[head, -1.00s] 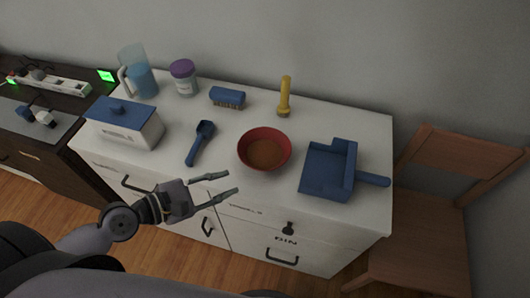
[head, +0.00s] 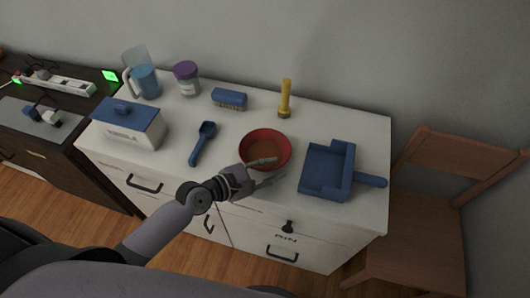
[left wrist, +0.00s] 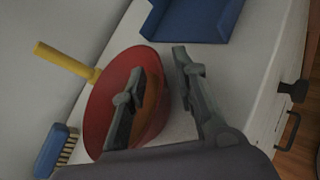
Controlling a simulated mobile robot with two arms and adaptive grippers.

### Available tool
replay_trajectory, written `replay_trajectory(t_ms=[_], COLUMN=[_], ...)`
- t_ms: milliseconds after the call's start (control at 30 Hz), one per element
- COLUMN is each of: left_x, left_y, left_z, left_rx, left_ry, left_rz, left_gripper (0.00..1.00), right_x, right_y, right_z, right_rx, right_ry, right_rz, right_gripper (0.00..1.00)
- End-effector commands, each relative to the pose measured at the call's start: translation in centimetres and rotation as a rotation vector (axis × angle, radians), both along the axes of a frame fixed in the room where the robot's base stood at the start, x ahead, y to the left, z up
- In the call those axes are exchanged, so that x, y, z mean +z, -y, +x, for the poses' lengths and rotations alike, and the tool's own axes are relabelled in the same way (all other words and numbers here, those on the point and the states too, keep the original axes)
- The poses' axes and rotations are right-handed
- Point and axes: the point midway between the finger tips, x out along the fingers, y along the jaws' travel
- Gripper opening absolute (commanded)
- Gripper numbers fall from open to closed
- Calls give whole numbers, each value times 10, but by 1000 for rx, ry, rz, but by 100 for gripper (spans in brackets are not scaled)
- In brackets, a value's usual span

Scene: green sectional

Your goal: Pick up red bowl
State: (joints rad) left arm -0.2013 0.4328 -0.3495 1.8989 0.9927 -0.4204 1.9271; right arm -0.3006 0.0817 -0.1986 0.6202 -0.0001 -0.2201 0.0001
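The red bowl (head: 265,141) stands upright on the white cabinet's top, between a blue scoop and a blue dustpan. My left gripper (head: 279,170) is at the bowl's near right rim, its fingers apart. In the left wrist view the bowl (left wrist: 103,98) lies beneath the gripper (left wrist: 160,80). One finger shows over the bowl's inside and the other outside its rim, with the bowl's wall between them. I see no clear contact with the wall. My right gripper is not in view.
The blue dustpan (head: 324,172) is close to the bowl's right. The blue scoop (head: 202,143) lies left, with a blue brush (head: 229,99) and yellow flashlight (head: 285,99) behind. A lidded box (head: 129,124) stands at the left end. A wooden chair (head: 428,215) stands right of the cabinet (head: 150,165).

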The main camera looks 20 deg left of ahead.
Motion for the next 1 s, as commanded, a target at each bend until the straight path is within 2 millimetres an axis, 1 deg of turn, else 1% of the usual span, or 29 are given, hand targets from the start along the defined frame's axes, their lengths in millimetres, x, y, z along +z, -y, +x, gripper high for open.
replay_trajectory(t_ms=[33,100,333,733,1000], left_x=[-2,-4,-5,-5,-5], left_y=[4,7,7,7,7], left_z=[5,8,8,8,8], left_rx=[1,0,1,0,0], left_ry=[0,1,0,0,0], left_rz=[-1,1,2,1,1], left_gripper=[27,27,27,1,0], right_x=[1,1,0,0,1], right_y=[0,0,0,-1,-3], right_z=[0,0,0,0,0], right_rx=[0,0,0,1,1], right_ry=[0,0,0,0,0], right_rz=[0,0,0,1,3], right_gripper=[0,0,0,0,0])
